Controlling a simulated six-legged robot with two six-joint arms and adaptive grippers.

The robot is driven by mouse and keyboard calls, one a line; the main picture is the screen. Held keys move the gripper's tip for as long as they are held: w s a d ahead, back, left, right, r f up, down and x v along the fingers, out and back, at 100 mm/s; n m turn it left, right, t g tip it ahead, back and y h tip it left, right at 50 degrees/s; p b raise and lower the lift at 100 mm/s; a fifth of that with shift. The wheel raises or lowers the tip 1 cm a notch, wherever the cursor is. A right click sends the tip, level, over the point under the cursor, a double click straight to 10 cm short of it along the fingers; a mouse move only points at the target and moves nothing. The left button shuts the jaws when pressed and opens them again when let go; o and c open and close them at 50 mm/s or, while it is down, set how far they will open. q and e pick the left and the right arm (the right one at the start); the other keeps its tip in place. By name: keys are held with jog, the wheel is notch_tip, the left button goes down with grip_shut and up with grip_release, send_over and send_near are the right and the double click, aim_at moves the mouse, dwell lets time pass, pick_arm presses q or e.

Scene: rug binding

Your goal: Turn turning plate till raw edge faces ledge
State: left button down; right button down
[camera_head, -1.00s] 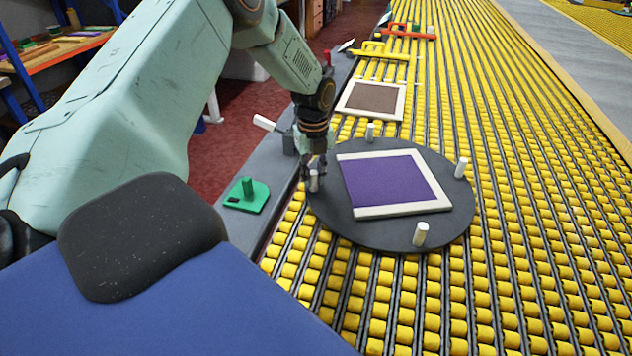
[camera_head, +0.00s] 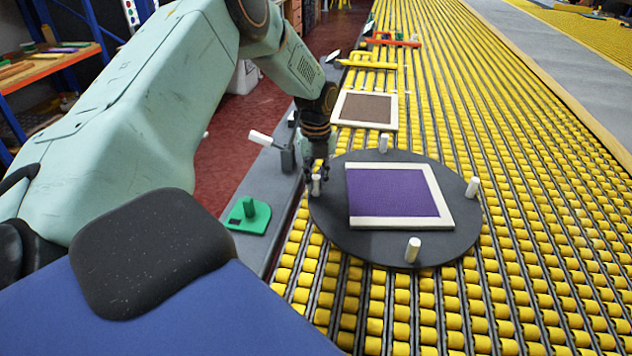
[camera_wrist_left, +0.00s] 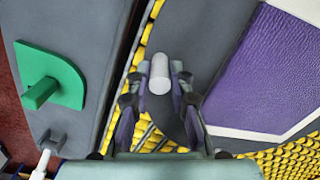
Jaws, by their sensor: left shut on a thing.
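The turning plate (camera_head: 334,225) is a dark round disc on the rollers with several white pegs near its rim. A purple rug piece (camera_head: 395,192) lies on it, with pale binding on its far, right and near sides. Its left side shows bare purple, a raw edge turned toward the grey ledge (camera_head: 255,175) and roughly in line with it. My left gripper (camera_head: 316,178) is shut on the plate's left white peg (camera_head: 316,187). The peg stands between the fingers in the left wrist view (camera_wrist_left: 160,74). My right gripper is out of view.
A green piece with a post (camera_head: 247,216) and a white-handled lever (camera_head: 263,138) are on the ledge. A brown bound rug (camera_head: 366,107), a yellow tool (camera_head: 368,63) and a red one (camera_head: 392,42) lie beyond. Rollers at right (camera_head: 545,260) are clear.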

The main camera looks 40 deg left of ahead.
pick_arm(q)
jog(key=shift+w+a+f+b, duration=0.1)
jog(key=shift+w+a+b, duration=0.45)
jog(key=shift+w+b, duration=0.05)
jog(key=shift+w+a+m+b, duration=0.5)
jog(key=shift+w+m+b, duration=0.25)
jog(key=shift+b, duration=0.35)
jog(key=shift+w, duration=0.1)
jog(key=c, duration=1.2)
grip_release()
